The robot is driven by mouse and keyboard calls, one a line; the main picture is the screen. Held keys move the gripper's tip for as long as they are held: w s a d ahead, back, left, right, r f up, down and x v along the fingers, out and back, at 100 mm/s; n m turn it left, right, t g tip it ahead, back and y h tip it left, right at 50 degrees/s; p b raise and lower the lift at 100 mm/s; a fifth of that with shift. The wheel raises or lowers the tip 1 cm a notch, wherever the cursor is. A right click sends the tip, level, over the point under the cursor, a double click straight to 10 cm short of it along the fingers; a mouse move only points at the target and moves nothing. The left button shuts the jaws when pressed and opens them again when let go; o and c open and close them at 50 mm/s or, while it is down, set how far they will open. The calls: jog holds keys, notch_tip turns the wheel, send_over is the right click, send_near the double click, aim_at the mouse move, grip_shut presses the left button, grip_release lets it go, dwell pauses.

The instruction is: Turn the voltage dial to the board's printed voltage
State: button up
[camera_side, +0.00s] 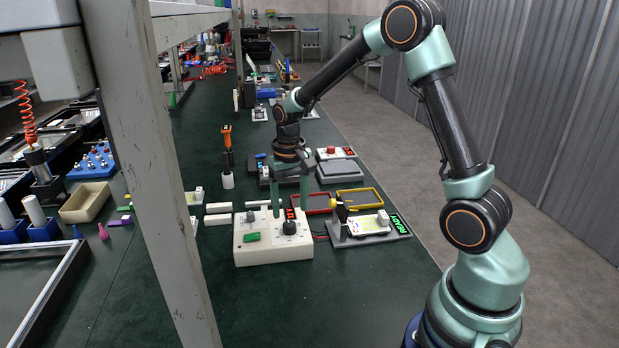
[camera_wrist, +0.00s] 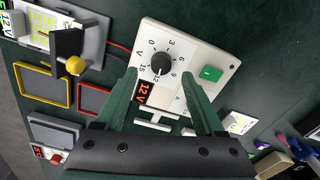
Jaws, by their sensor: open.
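The voltage dial (camera_side: 289,227) is a round black knob on a white box (camera_side: 262,254). In the wrist view the dial (camera_wrist: 162,63) has a scale from 0 to 15, and its white mark seems to face the 12. A red display (camera_wrist: 147,91) beside it reads 12 V. The circuit board (camera_side: 368,224) lies on a grey fixture to the right.
A green switch (camera_wrist: 211,73) sits on the box beside the dial. A yellow-knobbed clamp (camera_wrist: 75,65) stands at the board fixture. A green READY sign (camera_side: 398,223) is lit at its right. Red and yellow frames (camera_side: 362,198) lie behind. White bars (camera_side: 218,213) lie at the box's left.

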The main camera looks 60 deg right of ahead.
aim_at(291, 225)
notch_tip(291, 225, up, 7)
jog(key=shift+r, duration=0.2)
jog(key=shift+s, duration=0.1)
jog(key=s+a+r+n+t, duration=0.5)
jog(key=s+a+r, duration=0.2)
jog(key=s, duration=0.5)
jog(key=shift+s+a+n, duration=0.4)
jog(key=shift+a, duration=0.45)
jog(key=shift+r, duration=0.15)
